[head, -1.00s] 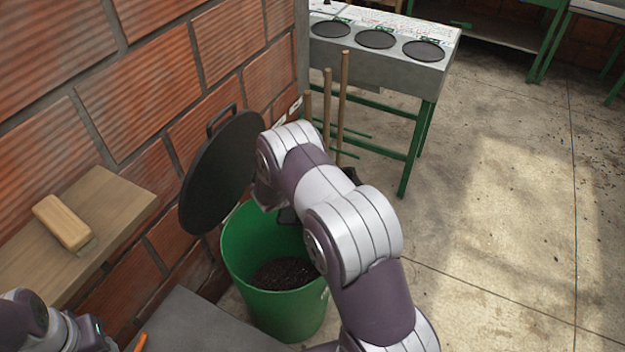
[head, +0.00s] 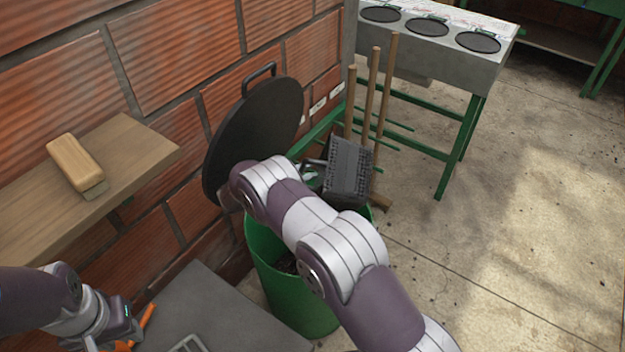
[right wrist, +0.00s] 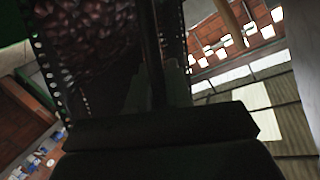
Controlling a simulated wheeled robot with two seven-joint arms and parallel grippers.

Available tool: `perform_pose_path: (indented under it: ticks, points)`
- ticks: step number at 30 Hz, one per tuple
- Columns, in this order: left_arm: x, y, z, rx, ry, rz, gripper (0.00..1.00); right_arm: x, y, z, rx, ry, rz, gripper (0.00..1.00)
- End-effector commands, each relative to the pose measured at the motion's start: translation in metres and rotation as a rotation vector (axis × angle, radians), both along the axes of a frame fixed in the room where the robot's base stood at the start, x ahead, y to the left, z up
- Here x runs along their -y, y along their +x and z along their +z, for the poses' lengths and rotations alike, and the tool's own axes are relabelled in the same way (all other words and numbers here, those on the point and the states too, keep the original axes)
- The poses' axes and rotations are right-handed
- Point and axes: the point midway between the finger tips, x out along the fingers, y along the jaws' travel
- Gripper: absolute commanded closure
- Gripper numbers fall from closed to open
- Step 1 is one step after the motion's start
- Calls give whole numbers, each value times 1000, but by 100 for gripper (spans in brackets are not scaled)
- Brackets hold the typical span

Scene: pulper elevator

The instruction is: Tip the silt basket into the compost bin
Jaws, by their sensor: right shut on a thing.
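The silt basket (head: 350,168), dark grey and perforated, is held in the air over the far right side of the green compost bin (head: 290,303). It looks tilted. My right gripper (head: 316,166) is shut on it, mostly hidden behind my own arm. In the right wrist view the perforated basket wall (right wrist: 42,60) and dark reddish-brown lumpy matter (right wrist: 95,30) show beyond the dark jaws (right wrist: 160,125). The bin stands open with dark matter inside, partly covered by my arm. My left gripper (head: 118,338) is at the lower left over the grey table; its fingers are unclear.
The round black lid (head: 255,130) stands raised against the brick wall. A wooden shelf (head: 110,185) holds a brush (head: 75,163). Wooden poles (head: 372,95) stand behind the basket. An orange-handled item (head: 146,316) is near the grey table (head: 215,315). Floor on the right is clear.

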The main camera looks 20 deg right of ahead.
Motion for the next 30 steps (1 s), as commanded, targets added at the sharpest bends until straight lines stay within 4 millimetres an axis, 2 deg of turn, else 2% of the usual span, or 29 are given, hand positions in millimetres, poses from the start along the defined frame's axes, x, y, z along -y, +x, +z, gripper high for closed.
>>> perform_pose_path:
  ticks: [1,19,30]
  points:
    - [0,0,-14,0,0,0,61,-3,2,-9,-7,-19,2,100]
    - [0,0,-91,0,0,0,61,-33,17,-30,-129,-255,1,100]
    - [0,0,-139,0,0,0,61,-53,28,-36,-228,-447,1,100]
